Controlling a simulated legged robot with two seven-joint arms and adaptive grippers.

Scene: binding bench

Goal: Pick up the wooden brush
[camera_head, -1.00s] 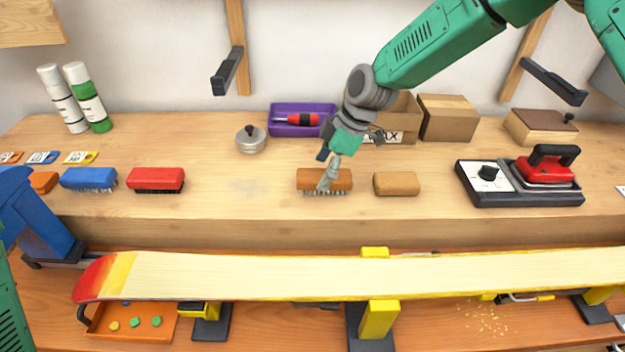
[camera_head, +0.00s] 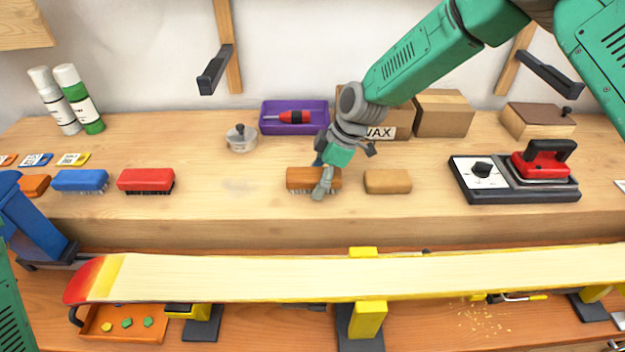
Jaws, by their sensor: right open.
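The wooden brush (camera_head: 298,178) has a brown block with bristles below and sits on the raised wooden shelf of the bench, near the middle. My right gripper (camera_head: 321,190) is open and points down at the brush. Its grey finger lies across the right half of the brush in the picture and hides part of its front and bristles. I cannot tell whether the finger touches the brush. My left gripper is not in view.
A cork-coloured block (camera_head: 387,181) sits close right of the brush. A red brush (camera_head: 146,180) and a blue brush (camera_head: 80,180) are to the left. Behind are a purple tray (camera_head: 268,128) and a metal pot (camera_head: 241,140). A ski or board (camera_head: 230,277) lies in front.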

